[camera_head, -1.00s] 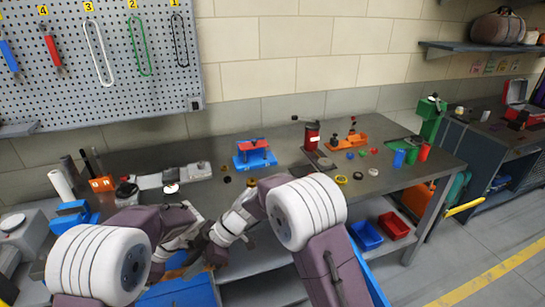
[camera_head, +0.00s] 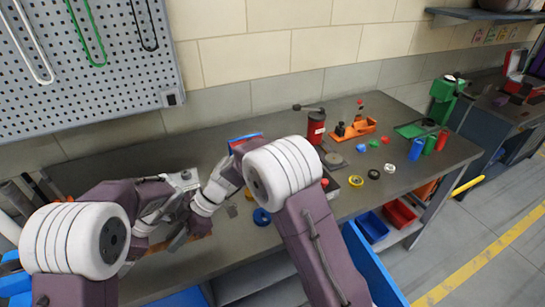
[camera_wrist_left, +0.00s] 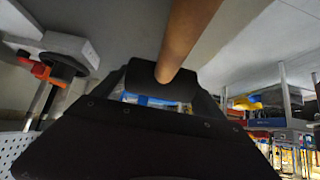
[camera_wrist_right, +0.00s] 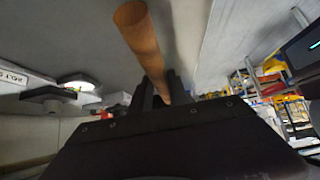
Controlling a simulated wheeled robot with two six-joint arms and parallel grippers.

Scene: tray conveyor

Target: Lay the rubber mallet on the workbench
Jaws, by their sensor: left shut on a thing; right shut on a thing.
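The rubber mallet shows as a round brown wooden handle (camera_wrist_left: 188,38) in the left wrist view and also in the right wrist view (camera_wrist_right: 142,38). My left gripper (camera_wrist_left: 162,84) and my right gripper (camera_wrist_right: 163,89) are both shut on this handle. In the head view my right gripper (camera_head: 188,222) and my left gripper are close together, and the handle is mostly hidden between them. I cannot make out the mallet's head. The grey workbench (camera_head: 425,168) runs across the head view. The grippers appear over its left part; their height above it is unclear.
A red canister (camera_head: 316,128), an orange stand (camera_head: 358,129) and yellow (camera_head: 356,181) and blue (camera_head: 262,217) rings are on the bench. A pegboard (camera_head: 85,95) hangs behind. Bare bench lies left of the canister.

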